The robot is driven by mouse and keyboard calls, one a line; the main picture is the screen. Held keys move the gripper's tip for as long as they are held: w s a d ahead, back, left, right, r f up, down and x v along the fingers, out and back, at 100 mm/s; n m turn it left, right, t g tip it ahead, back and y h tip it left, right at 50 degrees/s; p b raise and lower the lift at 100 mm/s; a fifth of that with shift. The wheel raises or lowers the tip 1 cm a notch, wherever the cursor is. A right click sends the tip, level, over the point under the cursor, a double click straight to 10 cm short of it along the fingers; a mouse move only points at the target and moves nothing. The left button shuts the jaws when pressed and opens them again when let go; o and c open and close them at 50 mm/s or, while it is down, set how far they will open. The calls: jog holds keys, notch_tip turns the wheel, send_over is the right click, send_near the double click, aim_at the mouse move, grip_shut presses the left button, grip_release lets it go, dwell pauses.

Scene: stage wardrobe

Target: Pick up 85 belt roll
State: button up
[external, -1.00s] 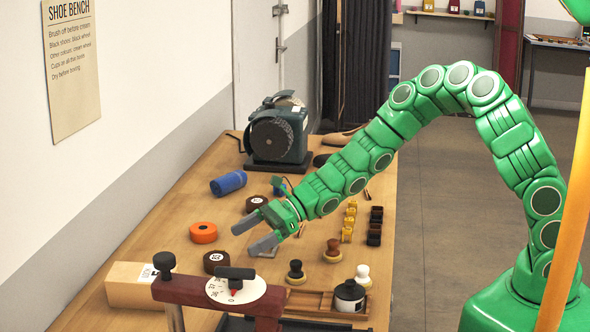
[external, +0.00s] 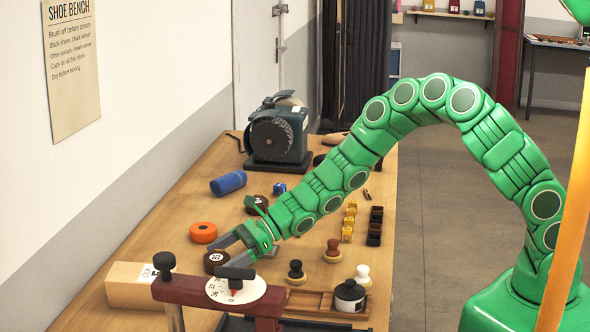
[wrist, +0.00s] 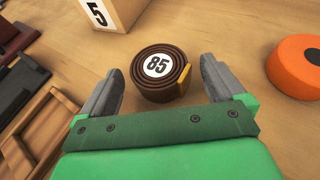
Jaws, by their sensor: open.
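The 85 belt roll (wrist: 159,72) is a dark brown coil with a white label reading 85 and a tan tab on its side. It lies flat on the bench between and just ahead of my gripper's fingertips in the wrist view (wrist: 163,80). In the external view the roll (external: 214,261) is beside my gripper (external: 226,253), partly hidden by the fingers. My gripper is open, one grey finger on each side, and holds nothing.
An orange roll (wrist: 297,66) lies to the right in the wrist view. A pale box (external: 130,287), a red-brown device with a dial (external: 236,290) and a wooden tray (external: 310,301) are close by.

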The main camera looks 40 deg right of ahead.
aim_at(224, 255)
jog(key=shift+a+f, duration=0.2)
jog(key=shift+a, duration=0.2)
jog(key=c, duration=1.2)
jog(key=shift+r, duration=0.1)
jog(key=shift+r, duration=0.2)
notch_tip(224, 255, up, 3)
jog(key=shift+d+f, duration=0.1)
jog(key=shift+d, duration=0.05)
jog(key=s+d+r, duration=0.9)
jog(key=s, duration=0.1)
jog(key=shift+s+r, duration=0.15)
jog(key=shift+r, duration=0.15)
